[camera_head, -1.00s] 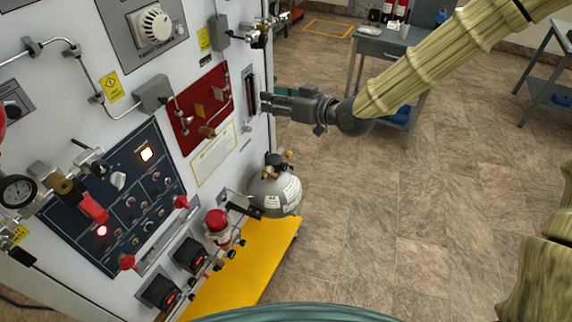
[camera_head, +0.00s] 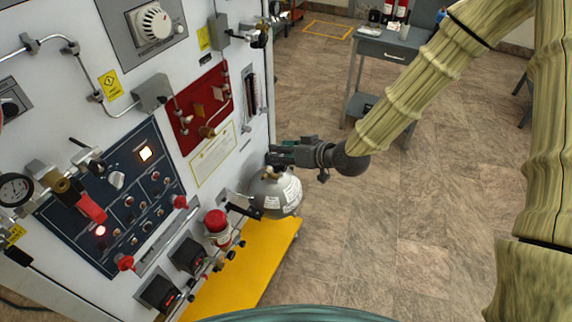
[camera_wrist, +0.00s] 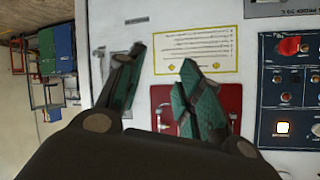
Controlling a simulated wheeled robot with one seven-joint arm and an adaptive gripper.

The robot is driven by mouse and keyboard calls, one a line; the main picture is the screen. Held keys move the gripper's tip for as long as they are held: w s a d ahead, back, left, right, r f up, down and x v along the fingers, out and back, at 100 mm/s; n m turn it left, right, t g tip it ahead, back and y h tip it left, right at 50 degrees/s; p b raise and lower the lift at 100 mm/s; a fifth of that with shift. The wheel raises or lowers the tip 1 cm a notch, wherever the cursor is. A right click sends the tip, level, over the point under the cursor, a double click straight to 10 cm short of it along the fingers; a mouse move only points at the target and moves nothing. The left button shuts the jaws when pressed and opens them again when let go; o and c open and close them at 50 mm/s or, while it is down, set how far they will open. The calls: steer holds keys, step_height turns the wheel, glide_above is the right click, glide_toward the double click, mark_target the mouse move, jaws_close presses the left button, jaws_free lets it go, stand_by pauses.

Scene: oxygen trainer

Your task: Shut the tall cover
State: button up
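A tall narrow grey fixture (camera_head: 251,88) with a dark upright slot is on the white panel, right of the red plate; it looks like the tall cover, but I cannot tell whether it is open or shut. My gripper (camera_head: 277,157) is at the panel's right edge, below this fixture and just above the grey round tank (camera_head: 275,193), partly hiding the tank's top. In the wrist view, my gripper (camera_wrist: 162,55) has its two green-padded fingers spread with nothing between them. The left finger partly covers a grey part of the panel there.
The red plate (camera_head: 202,108) with fittings and a yellow-bordered label (camera_head: 213,154) are close by. Knobs and switches fill the dark blue panel (camera_head: 120,190). A yellow platform (camera_head: 255,262) juts out below. A grey table (camera_head: 390,45) stands behind; the floor right of the panel is clear.

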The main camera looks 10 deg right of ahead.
steer(key=shift+s+d+f+m+h, duration=0.1)
steer(key=shift+s+f, duration=0.2)
steer(key=shift+f, duration=0.3)
steer(key=shift+s+d+f+m+h, duration=0.1)
steer(key=shift+s+f, duration=0.2)
steer(key=shift+f, duration=0.25)
steer(key=shift+s+d+f+m+h, duration=0.1)
steer(key=shift+s+f, duration=0.2)
steer(key=shift+f, duration=0.3)
steer(key=s+d+f+m+g+h+b, duration=0.1)
steer(key=s+d+f+m+g+h, duration=0.2)
steer(key=s+f, duration=1.3)
steer(key=s+d+f+g+h, duration=0.1)
steer(key=s+d+f+g, duration=0.1)
steer(key=s, duration=0.4)
steer(key=s+d+f+m+g+h, duration=0.1)
steer(key=s+d+f+g+h, duration=0.1)
steer(key=s+d+f, duration=0.2)
steer(key=s+d+f+g+h+b, duration=0.1)
steer(key=s+d+f+g, duration=0.1)
steer(key=s+f, duration=0.5)
steer(key=s+d, duration=0.1)
steer(key=s, duration=0.1)
steer(key=shift+s+d+h, duration=0.3)
steer(key=shift+d, duration=0.05)
steer(key=shift+r, duration=0.1)
steer(key=shift+c, duration=0.6)
